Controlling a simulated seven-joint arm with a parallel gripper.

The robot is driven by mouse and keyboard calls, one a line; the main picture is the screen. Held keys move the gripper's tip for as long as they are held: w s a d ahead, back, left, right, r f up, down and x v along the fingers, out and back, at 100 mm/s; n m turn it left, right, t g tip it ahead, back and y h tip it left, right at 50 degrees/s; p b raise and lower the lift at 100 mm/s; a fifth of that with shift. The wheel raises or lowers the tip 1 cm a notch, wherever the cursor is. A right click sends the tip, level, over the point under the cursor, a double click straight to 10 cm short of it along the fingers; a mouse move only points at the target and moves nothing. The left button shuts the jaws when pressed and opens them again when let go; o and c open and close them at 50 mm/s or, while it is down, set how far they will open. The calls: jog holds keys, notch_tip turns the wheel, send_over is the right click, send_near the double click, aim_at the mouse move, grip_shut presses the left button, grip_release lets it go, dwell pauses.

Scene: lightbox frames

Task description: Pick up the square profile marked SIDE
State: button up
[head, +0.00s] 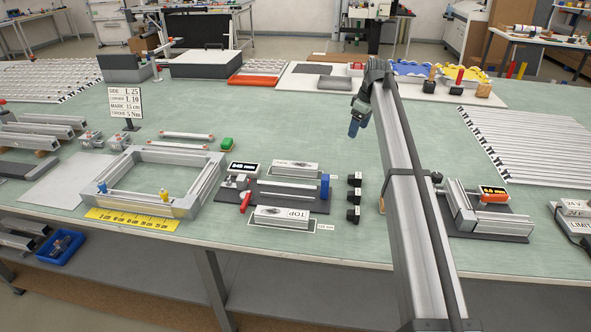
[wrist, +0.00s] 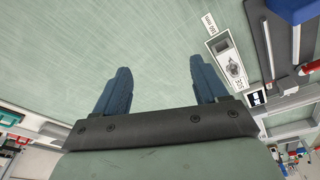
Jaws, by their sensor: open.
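A short light-grey square profile (head: 292,168) lies on a pale pad behind the central clamping fixture. My gripper (head: 355,127) hangs above the table, right of and behind the rear profile. In the wrist view my gripper (wrist: 160,85) has its two blue fingers apart with only bare green table between them.
The clamping fixture (head: 262,196) has a red handle and a blue end block. Several black blocks (head: 354,197) stand to its right. A large aluminium frame (head: 150,172) is at left, and a sign (head: 126,102) stands behind it. The tabletop behind the rear profile is clear.

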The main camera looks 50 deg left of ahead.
aim_at(295, 164)
jog(key=s+a+r+n+h, duration=0.1)
jog(key=s+a+n, duration=0.3)
jog(key=s, duration=0.5)
jog(key=s+a+r+n+h, duration=0.1)
jog(key=s+a+n, duration=0.1)
jog(key=s+a, duration=0.6)
jog(key=f, duration=0.4)
jog(key=s+d+f, duration=0.1)
jog(key=f, duration=0.4)
jog(key=s+d+f, duration=0.1)
jog(key=f, duration=0.4)
jog(key=shift+s+f, duration=0.15)
jog(key=c, duration=1.2)
